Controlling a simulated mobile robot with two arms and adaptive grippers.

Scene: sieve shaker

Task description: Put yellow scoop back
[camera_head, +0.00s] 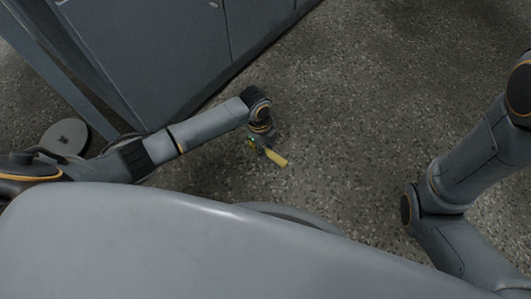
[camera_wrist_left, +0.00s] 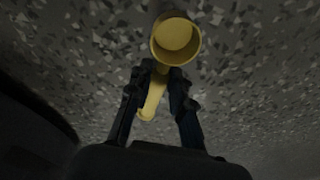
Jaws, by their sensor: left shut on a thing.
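The yellow scoop (camera_head: 276,158) is in my left gripper (camera_head: 259,146), in front of my left arm in the head view. In the left wrist view, the yellow scoop (camera_wrist_left: 176,41) shows its round cup at the top, beyond the fingertips. Its handle runs down between the two dark fingers of my left gripper (camera_wrist_left: 161,75). The fingers are shut on the handle. Speckled floor lies behind the scoop, with no support in view under it. My right arm shows at the right of the head view, but its gripper is out of the picture.
A grey cabinet (camera_head: 160,55) with doors stands at the upper left, behind my left arm. A round grey disc-like base (camera_head: 65,137) is on the floor at the left. The speckled floor (camera_head: 370,80) is clear in the middle and upper right.

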